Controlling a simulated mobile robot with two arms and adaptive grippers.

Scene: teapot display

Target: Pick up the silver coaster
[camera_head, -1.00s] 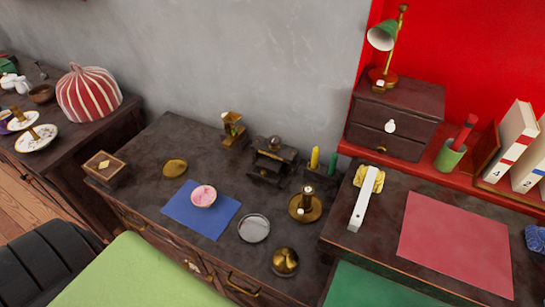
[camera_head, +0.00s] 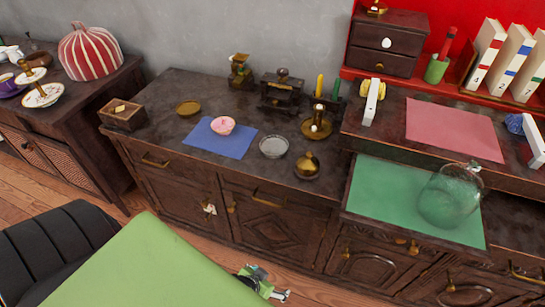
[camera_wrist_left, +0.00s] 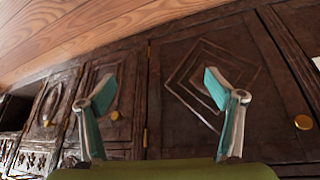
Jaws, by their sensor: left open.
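The silver coaster (camera_head: 273,147) is a small round grey dish with a pale rim. It lies flat on the dark wooden cabinet top, right of the blue sheet, in the head view. My left gripper (camera_head: 262,284) shows at the bottom of the head view, low in front of the cabinet and well below and apart from the coaster. In the left wrist view its two teal-padded fingers (camera_wrist_left: 160,95) are spread wide with nothing between them, facing the cabinet doors. The coaster is not in the wrist view. My right gripper is not in view.
Close to the coaster are a brass pot (camera_head: 306,167), a brass candle holder (camera_head: 316,127) and a pink bowl (camera_head: 222,125) on the blue sheet (camera_head: 216,145). A glass globe (camera_head: 450,199) stands on the green surface at right. The cabinet's front edge lies between gripper and coaster.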

